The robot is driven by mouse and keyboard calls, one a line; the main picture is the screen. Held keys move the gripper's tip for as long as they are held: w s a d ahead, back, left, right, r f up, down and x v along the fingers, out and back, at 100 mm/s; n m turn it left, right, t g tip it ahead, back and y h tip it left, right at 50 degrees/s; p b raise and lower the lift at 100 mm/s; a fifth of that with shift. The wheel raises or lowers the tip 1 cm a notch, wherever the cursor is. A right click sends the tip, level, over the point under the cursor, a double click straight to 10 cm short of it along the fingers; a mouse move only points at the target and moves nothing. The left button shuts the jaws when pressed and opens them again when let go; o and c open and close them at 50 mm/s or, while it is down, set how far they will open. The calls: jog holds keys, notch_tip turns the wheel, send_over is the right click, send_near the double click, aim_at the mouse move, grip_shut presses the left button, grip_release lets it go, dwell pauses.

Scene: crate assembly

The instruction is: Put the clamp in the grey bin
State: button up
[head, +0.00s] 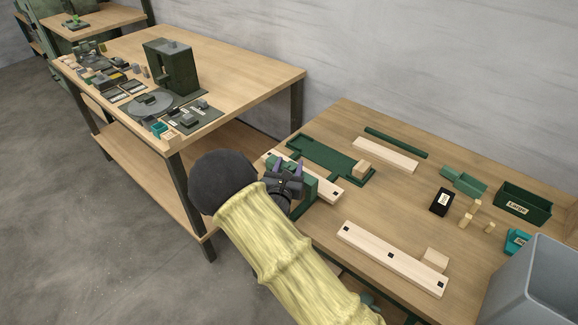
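The grey bin (541,282) stands at the lower right corner of the near table, cut off by the picture edge. My gripper (288,170) is at the left end of this table, over a pale wooden board (327,188). A dark green piece (305,189) lies across the board, right at my gripper; it may be the clamp, but my gripper and arm partly hide it. The two fingers show apart at their tips. Whether they hold the green piece cannot be made out.
A green tray (317,152) with a wooden block lies behind the board. A second board (391,257) lies in front. A green labelled box (523,203), a black labelled box (441,201) and small wooden pegs are on the right. The table's middle is clear.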

jog(key=shift+d+f, duration=0.1)
jog(key=shift+d, duration=0.05)
jog(key=shift+r+p, duration=0.3)
jog(key=shift+r, duration=0.05)
jog(key=s+a, duration=0.2)
jog(key=s, duration=0.9)
jog(key=shift+s+a, duration=0.2)
jog(key=shift+s, duration=0.2)
